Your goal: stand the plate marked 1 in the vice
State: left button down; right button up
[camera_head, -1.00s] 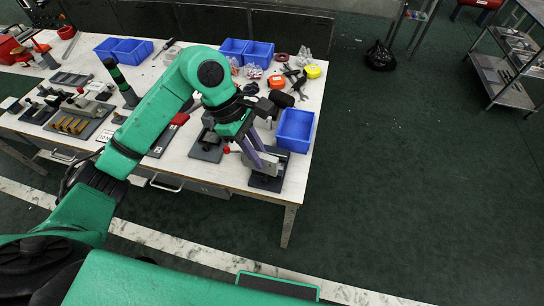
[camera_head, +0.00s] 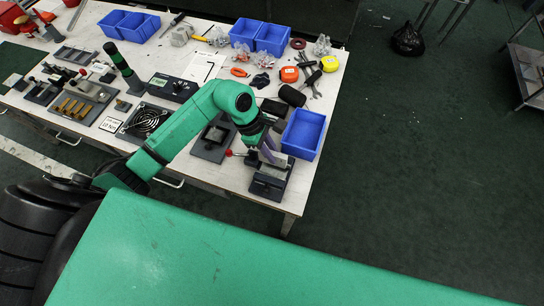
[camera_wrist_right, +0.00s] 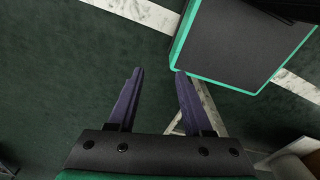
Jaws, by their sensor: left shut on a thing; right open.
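The vice (camera_head: 268,187) is a dark block at the front right corner of the white table. My left gripper (camera_head: 268,157) points down just above it, its purple fingers partly hidden by my green arm. It is shut on a light grey plate (camera_head: 274,170), which sits at the top of the vice. Whether the plate is seated between the jaws cannot be told, and no number on it can be read. My right gripper (camera_wrist_right: 160,74) is open and empty in the right wrist view, above the green floor, away from the vice.
A blue bin (camera_head: 303,134) stands close behind and right of the vice. A dark stand (camera_head: 213,139) is to its left.

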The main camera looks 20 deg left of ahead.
pick_arm(q)
notch_tip(320, 180, down, 6)
jog(key=shift+r+p, duration=0.2)
jog(key=shift+p, duration=0.2)
jog(key=shift+f, duration=0.1)
pick_arm(e)
jog(key=shift+w+r, duration=0.65)
jog(key=shift+w, duration=0.25)
pick_arm(q)
jog(key=shift+w, duration=0.1)
pick_arm(e)
jog(key=shift+f, duration=0.1)
